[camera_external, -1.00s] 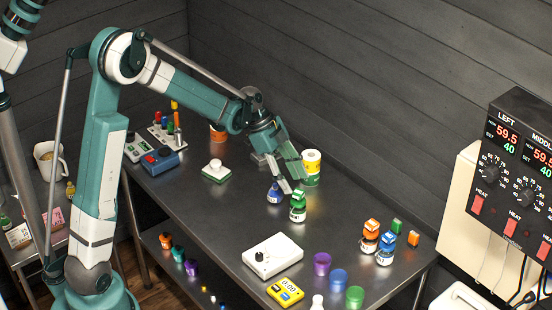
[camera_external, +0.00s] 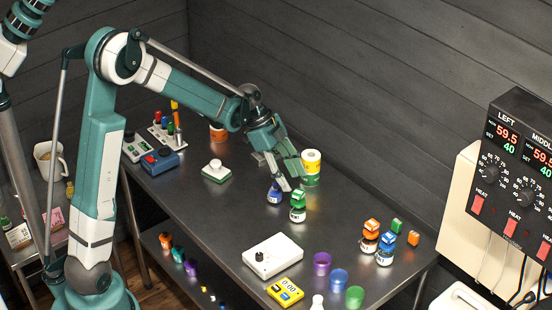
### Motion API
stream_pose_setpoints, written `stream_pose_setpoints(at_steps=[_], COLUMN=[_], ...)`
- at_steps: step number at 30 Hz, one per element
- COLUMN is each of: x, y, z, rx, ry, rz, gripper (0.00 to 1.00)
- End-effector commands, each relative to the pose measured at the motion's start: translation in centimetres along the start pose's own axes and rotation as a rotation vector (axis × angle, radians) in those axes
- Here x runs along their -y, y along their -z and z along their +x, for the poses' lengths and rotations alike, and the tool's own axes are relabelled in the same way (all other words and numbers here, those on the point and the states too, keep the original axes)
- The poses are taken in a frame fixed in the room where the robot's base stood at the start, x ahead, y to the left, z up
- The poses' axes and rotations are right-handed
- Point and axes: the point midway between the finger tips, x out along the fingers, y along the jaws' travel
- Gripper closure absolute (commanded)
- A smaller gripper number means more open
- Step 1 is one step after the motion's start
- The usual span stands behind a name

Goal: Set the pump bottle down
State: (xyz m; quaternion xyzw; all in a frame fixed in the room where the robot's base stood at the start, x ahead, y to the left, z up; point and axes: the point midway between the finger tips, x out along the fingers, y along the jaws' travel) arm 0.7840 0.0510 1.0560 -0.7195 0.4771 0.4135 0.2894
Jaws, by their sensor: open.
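A blue bottle (camera_external: 273,196) with a white label stands on the metal table (camera_external: 225,215), its top partly hidden by my gripper. A green-topped bottle (camera_external: 298,208) with a white label stands just to its right. Both are upright, and both look like small pump bottles, though the tops are too small to make out fully. My gripper (camera_external: 277,179) is open and points down just above and behind the blue bottle. I cannot tell whether a finger touches it. Nothing is seen held between the fingers.
Orange (camera_external: 370,236) and blue (camera_external: 385,248) bottles stand at the right. A white device (camera_external: 273,256), a yellow meter (camera_external: 285,292) and several cups (camera_external: 338,281) are at the front. The table's middle left is clear.

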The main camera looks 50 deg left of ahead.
Motion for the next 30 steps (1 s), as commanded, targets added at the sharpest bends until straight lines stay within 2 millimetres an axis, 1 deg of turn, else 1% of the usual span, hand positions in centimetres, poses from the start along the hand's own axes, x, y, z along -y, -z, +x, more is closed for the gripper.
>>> stream_pose_setpoints(at_steps=[5,10,18,30], x=[-1.3,-3.3,-6.9,-12.6], y=[0.9,1.9,3.4,4.6], z=[-1.4,-3.3,-6.3,-10.3], rx=[0.017,0.040,0.072,0.100], ry=[0.019,0.050,0.109,0.208], rz=[-0.044,-0.115,-0.239,-0.413], gripper=[0.56,0.56,0.56,0.56])
